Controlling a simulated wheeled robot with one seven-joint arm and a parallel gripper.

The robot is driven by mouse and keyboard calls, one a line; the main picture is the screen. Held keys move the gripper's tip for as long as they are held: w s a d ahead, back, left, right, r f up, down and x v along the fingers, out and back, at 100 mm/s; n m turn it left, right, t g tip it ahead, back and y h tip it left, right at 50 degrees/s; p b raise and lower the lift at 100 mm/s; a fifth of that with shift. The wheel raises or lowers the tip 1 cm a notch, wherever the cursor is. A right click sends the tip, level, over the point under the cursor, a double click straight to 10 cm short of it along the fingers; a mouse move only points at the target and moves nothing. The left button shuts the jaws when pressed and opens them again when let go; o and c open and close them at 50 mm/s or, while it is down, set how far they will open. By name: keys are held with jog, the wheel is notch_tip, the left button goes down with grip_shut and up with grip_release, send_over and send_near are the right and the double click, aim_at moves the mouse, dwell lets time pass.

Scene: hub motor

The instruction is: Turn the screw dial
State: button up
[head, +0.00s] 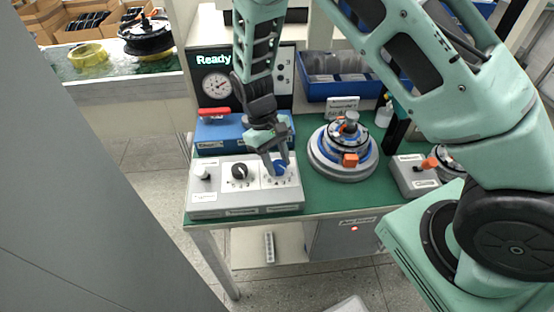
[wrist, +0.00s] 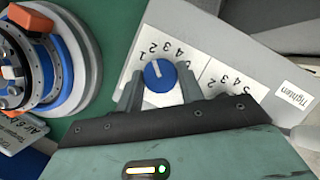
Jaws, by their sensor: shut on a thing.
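The screw dial, a round blue knob (wrist: 160,75) with a white pointer line, sits on a grey control box (head: 225,207). In the head view the blue knob (head: 280,167) is partly hidden by my gripper. My gripper (head: 276,166) points down at the box's right side. In the wrist view its two fingers (wrist: 160,92) stand on either side of the knob, shut on it.
A black knob (head: 240,171) and a pale knob (head: 202,173) are left on the same box. A round motor part (head: 343,165) stands to the right. A gauge panel reads Ready (head: 214,60).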

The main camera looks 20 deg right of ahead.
jog(key=shift+w, duration=0.15)
jog(key=o, duration=1)
jog(key=b+v, duration=0.3)
jog(key=v, duration=1.4)
jog(key=shift+r, duration=0.3)
